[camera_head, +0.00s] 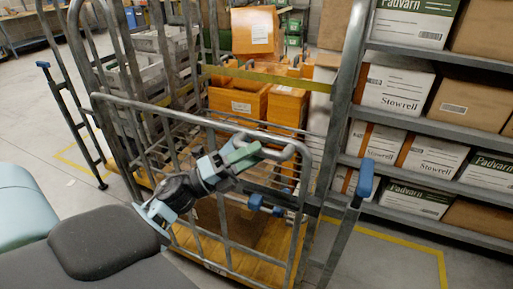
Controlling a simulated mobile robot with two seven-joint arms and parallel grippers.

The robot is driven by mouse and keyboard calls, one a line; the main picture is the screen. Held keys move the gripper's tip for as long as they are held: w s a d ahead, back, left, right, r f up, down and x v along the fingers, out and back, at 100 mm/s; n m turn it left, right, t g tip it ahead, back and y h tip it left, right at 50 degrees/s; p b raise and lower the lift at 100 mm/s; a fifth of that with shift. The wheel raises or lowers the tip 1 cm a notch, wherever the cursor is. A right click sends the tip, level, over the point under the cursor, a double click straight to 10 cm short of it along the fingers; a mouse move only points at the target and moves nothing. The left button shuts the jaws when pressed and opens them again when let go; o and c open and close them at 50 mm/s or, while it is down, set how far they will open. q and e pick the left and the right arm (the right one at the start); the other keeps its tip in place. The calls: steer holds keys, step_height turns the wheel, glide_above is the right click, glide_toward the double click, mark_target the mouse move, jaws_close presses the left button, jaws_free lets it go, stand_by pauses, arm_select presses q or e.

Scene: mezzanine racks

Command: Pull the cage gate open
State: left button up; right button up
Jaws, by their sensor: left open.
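The cage gate (229,240) is a grey tubular panel with a rounded top rail, across the front of a roll cage. It stands upright in the middle of the camera_head view. My left gripper (251,153) comes in from the lower left and is open. Its fingers are at the gate's top rail, near the right end. I cannot tell whether the rail lies between them or whether they touch it. The gripper hides part of the rail and bars behind it. My right gripper is not in view.
A blue-ended bar (345,235) stands just right of the gate. Shelves of boxes (434,128) fill the right. Open floor (35,118) lies left.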

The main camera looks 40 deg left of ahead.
arm_select(q)
steer(key=shift+x, duration=0.85)
steer(key=shift+c, duration=0.2)
jaws_close()
